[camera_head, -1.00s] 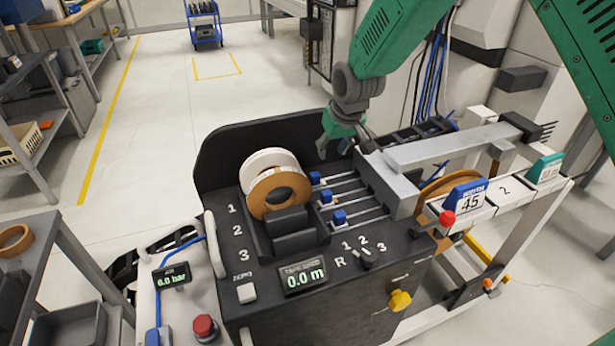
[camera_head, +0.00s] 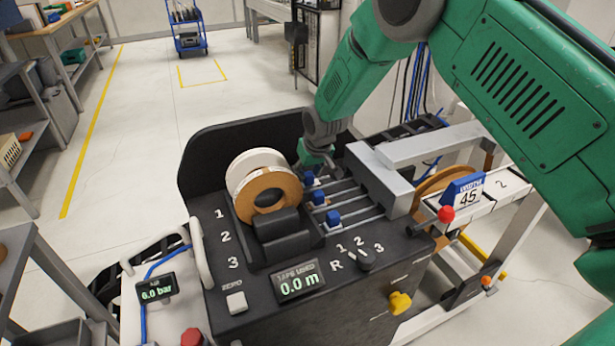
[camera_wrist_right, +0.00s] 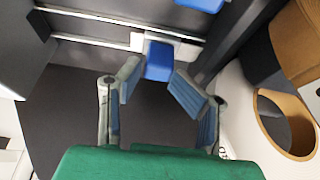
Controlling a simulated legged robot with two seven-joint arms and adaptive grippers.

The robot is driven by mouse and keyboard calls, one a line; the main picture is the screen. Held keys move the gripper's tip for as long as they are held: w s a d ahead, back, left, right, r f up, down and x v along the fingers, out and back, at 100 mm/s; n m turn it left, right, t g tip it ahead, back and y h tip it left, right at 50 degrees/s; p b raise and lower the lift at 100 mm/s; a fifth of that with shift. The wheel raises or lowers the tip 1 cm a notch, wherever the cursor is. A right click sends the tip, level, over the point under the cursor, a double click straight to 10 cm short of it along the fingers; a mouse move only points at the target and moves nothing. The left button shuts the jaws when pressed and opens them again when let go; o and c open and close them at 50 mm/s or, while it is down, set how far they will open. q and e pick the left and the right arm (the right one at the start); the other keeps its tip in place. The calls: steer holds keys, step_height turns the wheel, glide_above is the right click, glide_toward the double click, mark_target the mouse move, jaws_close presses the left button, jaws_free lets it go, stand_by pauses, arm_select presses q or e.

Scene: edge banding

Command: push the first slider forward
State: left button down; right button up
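Three blue slider knobs sit on parallel metal rails on the black machine (camera_head: 225,140), near the rails' left ends. The first, farthest knob (camera_head: 308,178) is in the row of the printed 1; the second (camera_head: 319,197) and third (camera_head: 333,217) are nearer. My right gripper (camera_head: 316,163) reaches down just behind the first knob, partly hidden by its wrist. In the right wrist view the gripper (camera_wrist_right: 157,78) is open, with a blue knob (camera_wrist_right: 159,62) at the gap between its fingertips. I cannot tell whether they touch. My left gripper is out of view.
A white and a brown tape roll (camera_head: 268,190) stand just left of the knobs. A grey block (camera_head: 383,180) lies at the rails' right end. A dial (camera_head: 365,260) and a display reading 0.0 m (camera_head: 299,281) are in front. The black panel rises behind.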

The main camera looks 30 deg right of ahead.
steer(key=shift+a+f, duration=0.15)
steer(key=shift+f, duration=0.45)
steer(key=shift+w+a+f, duration=0.35)
steer(key=shift+w+a, duration=0.05)
steer(key=shift+w, duration=0.05)
steer(key=shift+s+d+r, duration=0.1)
steer(key=shift+d, duration=0.05)
steer(key=shift+c, duration=0.8)
steer(key=shift+d, duration=0.1)
jaws_close()
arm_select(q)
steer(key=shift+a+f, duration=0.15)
arm_select(e)
steer(key=shift+d, duration=0.2)
steer(key=d, duration=0.8)
steer(key=shift+s+d, duration=0.25)
steer(key=shift+d, duration=0.4)
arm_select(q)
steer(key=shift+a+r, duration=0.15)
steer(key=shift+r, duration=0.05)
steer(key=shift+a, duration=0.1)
arm_select(e)
steer(key=shift+a, duration=0.1)
